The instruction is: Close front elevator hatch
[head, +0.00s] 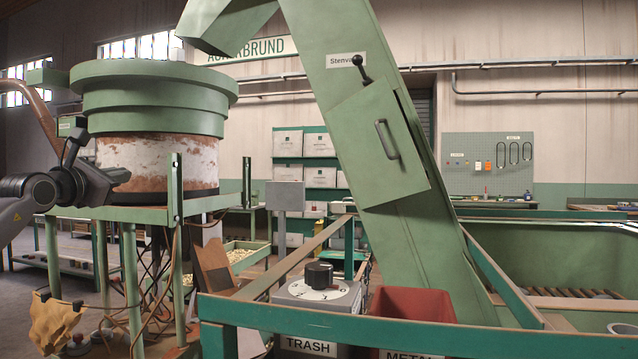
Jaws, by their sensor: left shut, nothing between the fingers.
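The front elevator hatch (360,150) is a green panel on the face of the sloping green elevator (335,40). It has a grey bar handle (386,139). The panel stands out from the elevator face, and a dark gap shows along its upper right edge, so it looks ajar. A black ball-ended lever (361,68) sits just above the hatch. My left gripper (76,138) is at the far left, in front of the round green hopper, well away from the hatch. It is shut and empty. My right gripper is not in view.
The round green hopper (150,95) on its frame stands between my left gripper and the elevator. A green rail (400,333) crosses the front. Behind it are a grey box with a black knob (319,274) and a red bin (410,303). A green trough (560,250) lies at right.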

